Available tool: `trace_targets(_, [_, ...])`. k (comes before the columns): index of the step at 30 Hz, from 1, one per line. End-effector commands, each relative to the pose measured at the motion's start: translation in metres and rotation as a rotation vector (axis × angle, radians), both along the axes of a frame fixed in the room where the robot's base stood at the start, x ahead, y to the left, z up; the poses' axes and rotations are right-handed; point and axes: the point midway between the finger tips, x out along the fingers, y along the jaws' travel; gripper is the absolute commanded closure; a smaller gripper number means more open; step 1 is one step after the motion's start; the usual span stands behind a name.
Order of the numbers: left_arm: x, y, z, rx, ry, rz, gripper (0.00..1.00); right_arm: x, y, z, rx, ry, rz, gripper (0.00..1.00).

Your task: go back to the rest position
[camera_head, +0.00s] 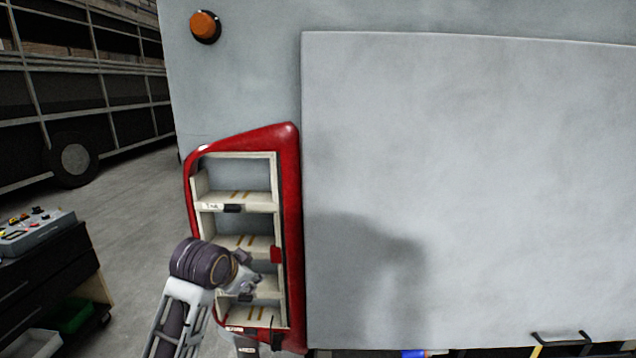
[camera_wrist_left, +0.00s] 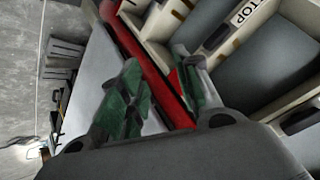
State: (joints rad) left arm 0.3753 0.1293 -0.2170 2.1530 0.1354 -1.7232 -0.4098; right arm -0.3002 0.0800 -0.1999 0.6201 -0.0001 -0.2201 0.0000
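My left gripper (camera_head: 250,275) is in front of the lower compartments of a red-framed lamp housing (camera_head: 291,200) on the grey coach wall. In the left wrist view the gripper (camera_wrist_left: 156,60) has its green-padded fingers apart, with no object seen held between them. The housing's red edge (camera_wrist_left: 128,35) runs behind the fingers. Whether a finger touches the housing I cannot tell. The compartments look empty of lamps, and the arm hides part of the lower ones. My right gripper is in neither view.
A large pale panel (camera_head: 470,180) covers the wall to the right. An orange round lamp (camera_head: 204,26) sits above the housing. A dark cart (camera_head: 45,275) with a control box (camera_head: 35,232) stands at left. Open floor (camera_head: 130,190) lies between the cart and the coach.

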Motion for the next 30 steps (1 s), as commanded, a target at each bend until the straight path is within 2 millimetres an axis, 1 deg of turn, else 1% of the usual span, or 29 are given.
trace_targets(1, [-0.006,0.001,-0.012,-0.010,0.017,0.012,0.67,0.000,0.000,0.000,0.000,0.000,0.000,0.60])
trace_targets(9, [-0.038,0.007,-0.065,-0.056,0.093,0.075,0.67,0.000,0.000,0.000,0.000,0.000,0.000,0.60])
trace_targets(18, [-0.079,0.015,-0.116,-0.101,0.174,0.153,0.67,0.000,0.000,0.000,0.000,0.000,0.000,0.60])
trace_targets(26, [-0.118,0.023,-0.155,-0.132,0.242,0.223,0.67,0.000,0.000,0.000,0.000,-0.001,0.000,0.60])
trace_targets(30, [-0.141,0.027,-0.174,-0.147,0.280,0.262,0.67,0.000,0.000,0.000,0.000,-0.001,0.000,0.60])
